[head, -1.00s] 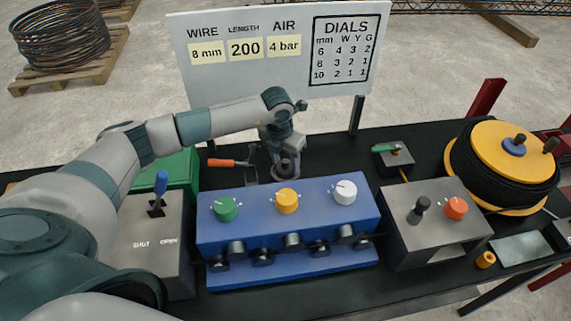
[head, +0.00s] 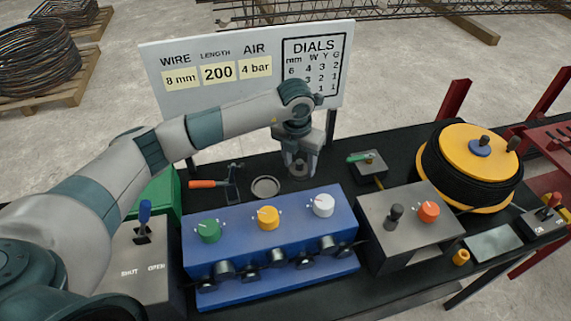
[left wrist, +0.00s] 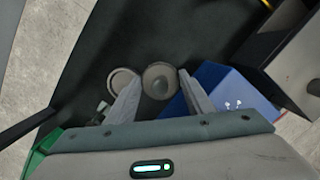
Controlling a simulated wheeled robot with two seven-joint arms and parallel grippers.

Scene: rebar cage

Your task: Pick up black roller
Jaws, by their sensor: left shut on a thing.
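My left gripper (head: 299,160) is beyond the blue box, pointing down, with its fingers shut on a dark round roller (head: 300,169). In the left wrist view the roller (left wrist: 160,84) shows between the fingertips as a grey disc with a darker centre. A shallow round dish (head: 265,187) stands empty on the black table, left of the held roller; it also shows in the left wrist view (left wrist: 122,82). Several other black rollers (head: 248,272) sit along the front of the blue box (head: 270,235). My right gripper is out of view.
A red-handled tool (head: 208,184) lies left of the dish. A green-handled lever box (head: 368,164) stands right of the gripper. The grey control box (head: 405,235) and yellow-topped wire spool (head: 475,165) are further right. A sign board (head: 240,65) stands behind.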

